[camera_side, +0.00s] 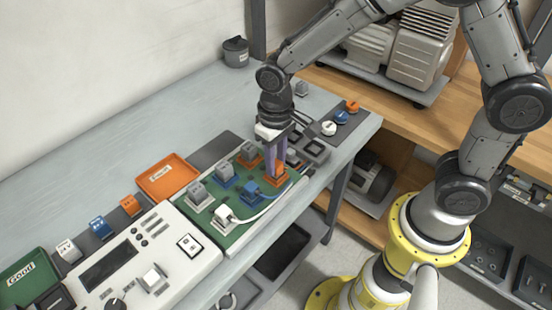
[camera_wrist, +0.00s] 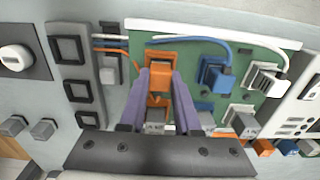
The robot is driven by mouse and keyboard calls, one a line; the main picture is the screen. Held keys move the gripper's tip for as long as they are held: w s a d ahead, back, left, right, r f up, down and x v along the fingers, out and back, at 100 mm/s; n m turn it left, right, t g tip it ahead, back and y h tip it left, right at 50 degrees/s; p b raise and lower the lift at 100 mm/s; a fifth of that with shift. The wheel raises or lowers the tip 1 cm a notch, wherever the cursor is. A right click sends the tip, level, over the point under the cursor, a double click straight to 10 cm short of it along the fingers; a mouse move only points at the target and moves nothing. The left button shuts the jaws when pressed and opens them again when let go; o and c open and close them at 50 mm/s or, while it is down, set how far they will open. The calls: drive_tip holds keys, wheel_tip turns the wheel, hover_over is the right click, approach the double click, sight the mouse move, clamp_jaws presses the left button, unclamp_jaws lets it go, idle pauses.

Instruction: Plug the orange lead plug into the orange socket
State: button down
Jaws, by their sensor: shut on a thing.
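My gripper (camera_side: 275,170) points down over the green board (camera_side: 243,228). Its purple fingers (camera_wrist: 160,78) are shut on the orange lead plug (camera_wrist: 158,84), which also shows low between them in the side view (camera_side: 275,180). The plug is at the orange socket (camera_wrist: 162,55) in the near row of the board. The fingers and plug hide part of the socket, so I cannot tell how deep the plug sits. An orange lead (camera_wrist: 112,50) runs left from there in the wrist view.
A blue plug (camera_side: 251,191) and a white plug (camera_side: 223,214) with leads stand beside it. Grey plugs (camera_side: 225,174) stand in the row behind. A white panel (camera_side: 150,255) adjoins the board; an orange tray (camera_side: 190,165) lies behind. Black square frames (camera_wrist: 68,48) are close by.

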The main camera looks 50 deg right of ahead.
drive_tip(key=shift+f, duration=0.15)
drive_tip(key=shift+c, duration=1.1)
unclamp_jaws()
drive_tip(key=shift+r, duration=3.55)
